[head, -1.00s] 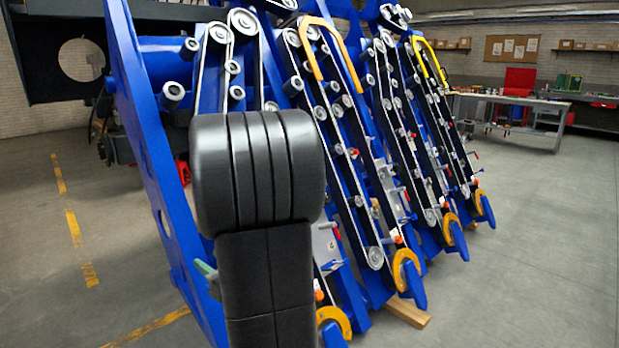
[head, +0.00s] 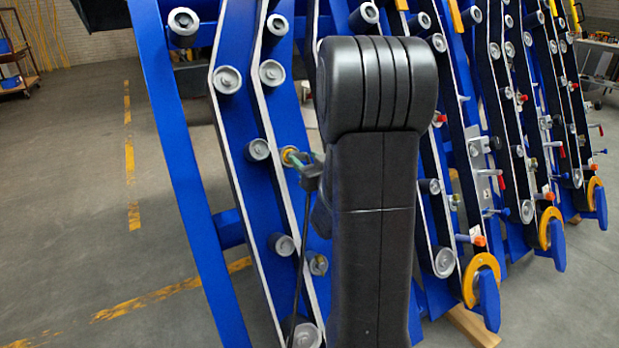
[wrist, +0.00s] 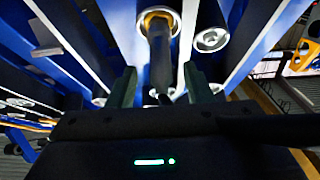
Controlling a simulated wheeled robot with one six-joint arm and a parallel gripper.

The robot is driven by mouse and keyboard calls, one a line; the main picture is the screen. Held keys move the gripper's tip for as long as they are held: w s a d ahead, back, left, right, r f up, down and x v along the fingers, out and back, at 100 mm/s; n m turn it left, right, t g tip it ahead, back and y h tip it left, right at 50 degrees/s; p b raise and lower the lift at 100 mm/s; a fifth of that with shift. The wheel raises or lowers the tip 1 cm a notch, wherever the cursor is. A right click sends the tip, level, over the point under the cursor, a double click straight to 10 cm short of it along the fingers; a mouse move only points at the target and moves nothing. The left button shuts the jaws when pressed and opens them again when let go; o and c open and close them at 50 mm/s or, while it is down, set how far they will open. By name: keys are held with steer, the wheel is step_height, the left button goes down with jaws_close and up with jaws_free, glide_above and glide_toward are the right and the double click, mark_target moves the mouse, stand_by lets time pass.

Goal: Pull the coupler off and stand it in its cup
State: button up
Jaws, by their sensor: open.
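A dark cylindrical coupler (wrist: 161,62) sticks out of a round fitting with a yellow-orange ring (wrist: 158,18) in the wrist view. My gripper (wrist: 160,88) is open, with one finger on each side of the coupler's lower end; I cannot tell whether either finger touches it. In the head view my gripper (head: 302,158) is beside the yellow-ringed fitting (head: 289,155) on the blue frame, partly hidden by my arm. A thin black hose (head: 299,265) hangs below it. I cannot make out the cup in either view.
Blue chassis beams (head: 185,170) with belts and grey rollers (head: 228,80) crowd around my gripper. Row units with orange guards (head: 481,280) stand to the right. A wooden block (head: 470,325) lies on the floor. The floor (head: 80,220) at left is open.

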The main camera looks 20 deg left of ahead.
steer(key=shift+x, duration=1.3)
steer(key=shift+c, duration=0.5)
jaws_close()
steer(key=shift+s+d+r, duration=0.9)
steer(key=shift+s+d, duration=0.2)
steer(key=shift+d, duration=0.05)
